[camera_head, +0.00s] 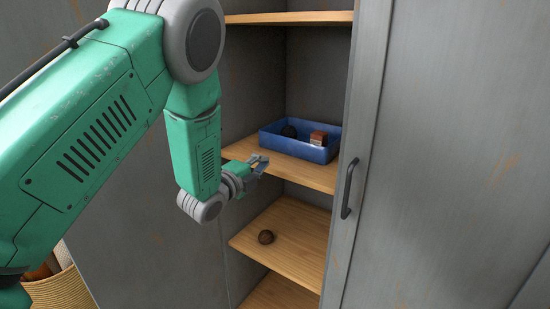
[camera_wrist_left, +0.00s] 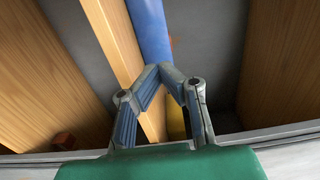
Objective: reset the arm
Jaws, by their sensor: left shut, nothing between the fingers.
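My left arm comes in from the left in the head view. Its gripper (camera_head: 260,163) is at the front edge of the middle shelf, just left of the blue tray (camera_head: 297,149). In the left wrist view the two fingers (camera_wrist_left: 166,72) meet at their tips, with nothing between them. The tray's blue side (camera_wrist_left: 150,30) shows beyond the fingertips, next to a wooden shelf edge. My right gripper is not in view.
The tray holds a dark round item (camera_head: 289,131) and a reddish-brown item (camera_head: 319,138). A grey door with a dark handle (camera_head: 349,188) stands at right. A woven basket (camera_head: 62,291) is lower left.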

